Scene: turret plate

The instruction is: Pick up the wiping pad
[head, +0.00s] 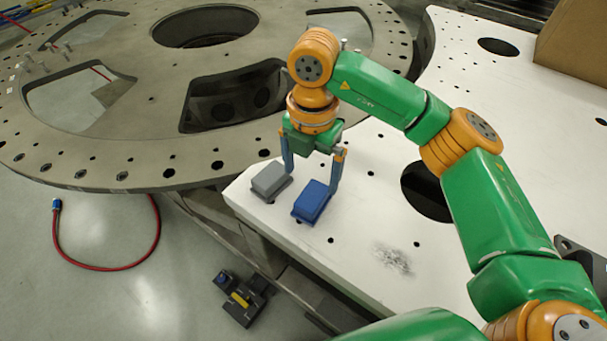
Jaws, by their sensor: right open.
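Two small block-shaped pads lie side by side near the left corner of the white table plate: a grey pad (269,178) and a blue pad (312,200). Each has a flat, slightly wider base; I cannot tell from their look which one is the wiping pad. My right gripper (312,182) points down over them with its fingers apart. One finger is by the grey pad's right side, the other by the blue pad's upper right side. Nothing is visibly held. My left gripper is not in view.
The white plate (370,215) has several holes and a dark smudge (393,260) to the lower right of the pads. A big grey turret ring (130,150) is at the left. A brown box (575,45) stands at the back right. A red hose (105,268) lies on the floor.

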